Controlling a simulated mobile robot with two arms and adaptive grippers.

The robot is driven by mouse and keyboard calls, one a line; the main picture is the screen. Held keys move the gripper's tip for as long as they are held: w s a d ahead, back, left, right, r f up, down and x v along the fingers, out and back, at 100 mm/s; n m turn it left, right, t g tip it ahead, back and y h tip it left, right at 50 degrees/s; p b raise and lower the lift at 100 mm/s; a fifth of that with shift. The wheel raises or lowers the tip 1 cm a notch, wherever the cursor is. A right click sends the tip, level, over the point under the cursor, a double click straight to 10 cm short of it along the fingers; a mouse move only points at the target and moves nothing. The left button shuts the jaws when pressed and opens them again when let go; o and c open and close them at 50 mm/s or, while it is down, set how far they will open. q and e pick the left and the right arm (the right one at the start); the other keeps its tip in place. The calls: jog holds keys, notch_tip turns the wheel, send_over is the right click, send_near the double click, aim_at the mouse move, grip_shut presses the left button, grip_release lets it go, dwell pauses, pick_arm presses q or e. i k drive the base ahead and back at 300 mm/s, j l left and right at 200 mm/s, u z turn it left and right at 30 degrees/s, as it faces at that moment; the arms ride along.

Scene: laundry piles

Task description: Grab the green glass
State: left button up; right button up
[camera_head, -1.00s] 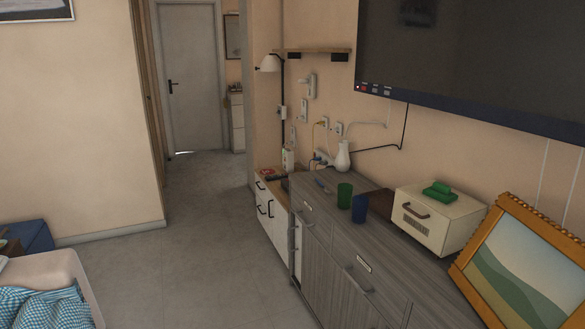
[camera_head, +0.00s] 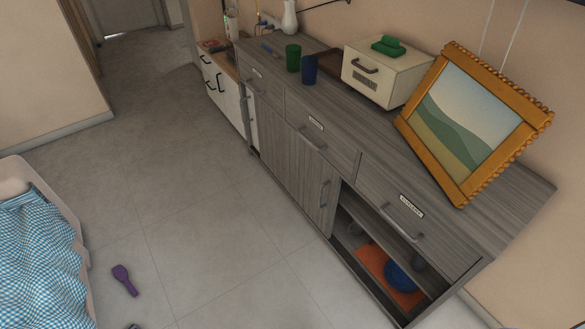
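The green glass (camera_head: 293,58) stands upright on top of the grey wooden sideboard (camera_head: 330,114). A blue glass (camera_head: 309,70) stands close beside it, to the right and nearer to me. The side of the green glass that shows is unobstructed. Neither of my grippers is in view.
A cream box (camera_head: 381,76) with a green item (camera_head: 388,44) on top and a framed picture (camera_head: 473,124) stand right of the glasses. A white vase (camera_head: 290,17) stands behind. A purple brush-like object (camera_head: 124,280) lies on the floor near a blue checkered cloth (camera_head: 40,250). Floor before the sideboard is clear.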

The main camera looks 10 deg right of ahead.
aim_at(294, 52)
jog(key=i+j+z, duration=0.15)
jog(key=i, duration=0.35)
jog(key=i+j+z, duration=0.2)
jog(key=i, duration=0.3)
jog(key=i+j+z, duration=0.15)
jog(key=i, duration=0.3)
